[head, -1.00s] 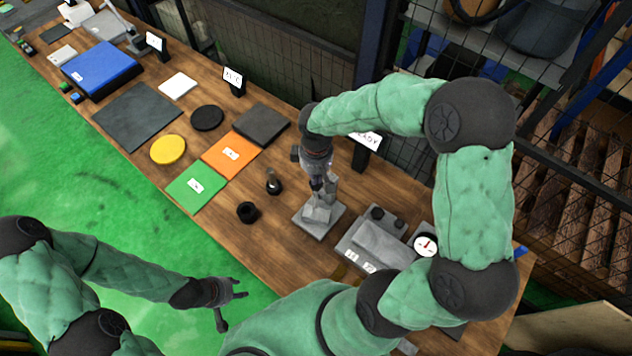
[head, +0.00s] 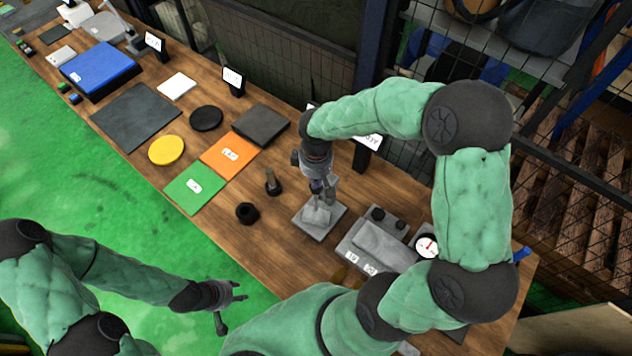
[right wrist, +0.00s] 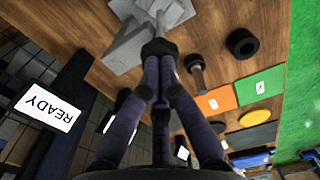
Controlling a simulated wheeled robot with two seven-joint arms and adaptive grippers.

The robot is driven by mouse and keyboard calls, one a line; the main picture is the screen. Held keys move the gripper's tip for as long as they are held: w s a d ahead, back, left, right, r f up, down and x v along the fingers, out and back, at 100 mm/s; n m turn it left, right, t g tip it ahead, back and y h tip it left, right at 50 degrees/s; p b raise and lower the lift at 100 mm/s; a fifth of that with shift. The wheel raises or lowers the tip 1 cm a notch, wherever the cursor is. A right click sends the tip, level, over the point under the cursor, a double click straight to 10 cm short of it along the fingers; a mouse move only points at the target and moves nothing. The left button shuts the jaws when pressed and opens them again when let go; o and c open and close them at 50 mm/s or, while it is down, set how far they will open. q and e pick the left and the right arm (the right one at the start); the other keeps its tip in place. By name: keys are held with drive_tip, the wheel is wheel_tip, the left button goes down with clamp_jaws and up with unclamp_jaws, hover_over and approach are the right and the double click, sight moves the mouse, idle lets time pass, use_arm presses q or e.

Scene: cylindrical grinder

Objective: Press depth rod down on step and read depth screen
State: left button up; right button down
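A grey stepped block on a square grey base plate (head: 305,222) stands on the wooden bench, under my right gripper. A light grey upright part stands at the block and also shows in the right wrist view (right wrist: 168,12); I take it for the depth rod and its holder. My right gripper (right wrist: 158,49) points down at it with its fingers together, tips at or just over its top. Contact is not clear. A white screen reading READY (right wrist: 48,106) stands beside it in the right wrist view; no depth figure is legible. My left gripper (head: 236,305) is open and empty, off the bench's front edge.
A grey box with knobs (head: 375,243) and a dial gauge (head: 427,246) sit right of the block. A black ring (head: 247,213) and a dark bolt (head: 272,182) stand to the left, with green (head: 194,188) and orange (head: 229,155) mats beyond. Wire mesh borders the back.

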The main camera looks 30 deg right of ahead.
drive_tip(key=shift+f+b, duration=1.25)
drive_tip(key=shift+f, duration=0.4)
drive_tip(key=shift+r, duration=0.1)
idle(0.7)
drive_tip(key=shift+r+p, duration=3.35)
drive_tip(key=shift+r, duration=1.2)
drive_tip(key=shift+f, duration=0.15)
